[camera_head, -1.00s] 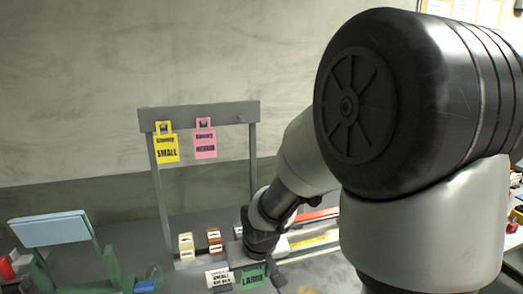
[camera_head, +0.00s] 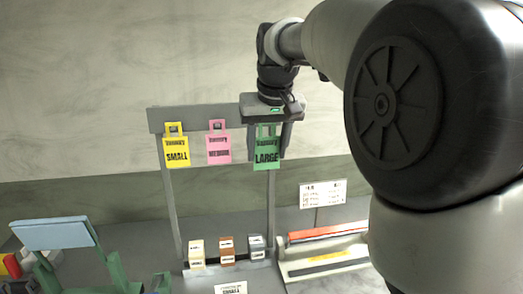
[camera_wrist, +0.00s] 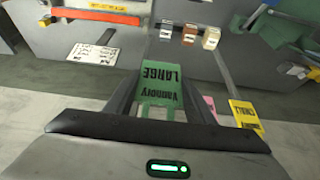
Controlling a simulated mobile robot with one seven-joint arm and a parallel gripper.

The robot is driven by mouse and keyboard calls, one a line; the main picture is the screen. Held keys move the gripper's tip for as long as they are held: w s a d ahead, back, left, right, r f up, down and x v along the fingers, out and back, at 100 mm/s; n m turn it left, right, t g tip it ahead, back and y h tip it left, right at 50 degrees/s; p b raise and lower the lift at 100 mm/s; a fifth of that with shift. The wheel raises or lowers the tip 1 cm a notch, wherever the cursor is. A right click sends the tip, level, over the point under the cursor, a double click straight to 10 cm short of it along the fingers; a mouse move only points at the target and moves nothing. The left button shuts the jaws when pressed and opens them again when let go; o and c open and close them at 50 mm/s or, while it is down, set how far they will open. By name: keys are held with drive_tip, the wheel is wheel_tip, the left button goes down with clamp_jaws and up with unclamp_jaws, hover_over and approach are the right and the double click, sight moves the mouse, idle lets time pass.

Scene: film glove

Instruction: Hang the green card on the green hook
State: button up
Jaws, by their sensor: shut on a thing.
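The green card (camera_head: 267,155), printed LARGE, hangs upright from my gripper (camera_head: 266,128) at the right end of the grey rack bar. My gripper is shut on the card's top part. The card also shows between the fingers in the wrist view (camera_wrist: 160,85). The green hook is hidden behind the gripper and card. I cannot tell whether the card touches the hook. On the rack (camera_head: 196,115), the yellow SMALL card (camera_head: 177,153) and the pink card (camera_head: 218,150) hang to the left of the green one.
Below the rack stand several small labelled blocks, among them a white one (camera_head: 197,251) and a brown one (camera_head: 227,248). A long device with a red bar (camera_head: 328,231) and a white sign (camera_head: 323,193) are at the right. A green stand with a pale blue panel (camera_head: 54,232) is at the left.

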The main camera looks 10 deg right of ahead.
drive_tip(key=w+f+p, duration=0.1)
drive_tip(key=w+p, duration=0.3)
drive_tip(key=w, duration=0.5)
drive_tip(key=shift+w+f, duration=0.35)
idle(0.6)
idle(0.6)
drive_tip(key=o, duration=1.1)
drive_tip(key=shift+r, duration=0.1)
